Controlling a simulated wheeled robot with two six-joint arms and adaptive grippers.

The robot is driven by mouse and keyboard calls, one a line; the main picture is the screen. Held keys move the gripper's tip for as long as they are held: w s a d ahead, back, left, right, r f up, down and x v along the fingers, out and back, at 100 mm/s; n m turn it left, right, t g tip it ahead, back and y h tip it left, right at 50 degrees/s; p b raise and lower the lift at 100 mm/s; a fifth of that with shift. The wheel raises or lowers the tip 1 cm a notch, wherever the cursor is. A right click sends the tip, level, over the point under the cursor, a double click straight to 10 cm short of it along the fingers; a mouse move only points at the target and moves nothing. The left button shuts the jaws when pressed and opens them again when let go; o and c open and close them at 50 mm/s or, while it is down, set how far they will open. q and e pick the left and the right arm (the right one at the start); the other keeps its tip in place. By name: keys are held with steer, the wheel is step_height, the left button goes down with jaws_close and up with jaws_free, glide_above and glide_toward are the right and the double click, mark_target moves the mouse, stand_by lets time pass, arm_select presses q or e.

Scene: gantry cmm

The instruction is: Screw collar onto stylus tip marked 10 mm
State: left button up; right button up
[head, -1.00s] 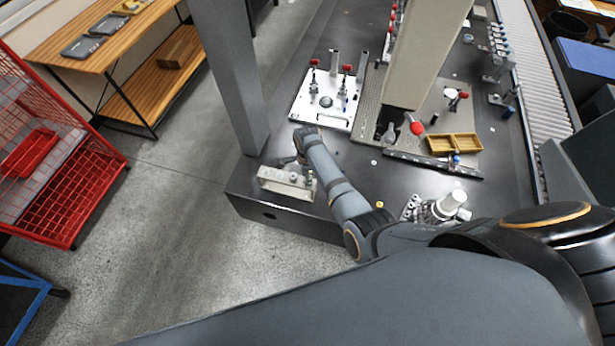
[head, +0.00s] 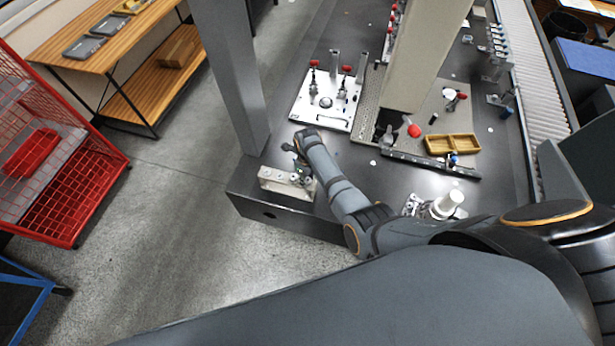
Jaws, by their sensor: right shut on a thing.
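A pale block-shaped stylus rack (head: 272,183) stands at the front left corner of the dark table, with small fittings on its top. My right gripper (head: 299,168) reaches down at the back right end of this rack. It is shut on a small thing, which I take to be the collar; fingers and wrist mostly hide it. The stylus tips are too small to tell apart, and no 10 mm mark can be read. Whether the collar touches a tip cannot be seen. My left gripper is not in view.
A white plate with red-knobbed clamps (head: 326,101) lies behind the rack. A grey column (head: 231,80) rises just behind left of it. A yellow divided tray (head: 453,144) and a thick beige column (head: 424,50) stand further right.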

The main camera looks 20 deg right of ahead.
steer(key=shift+m, duration=0.4)
steer(key=o, duration=1)
steer(key=shift+c, duration=0.2)
step_height(320, 180, up, 12)
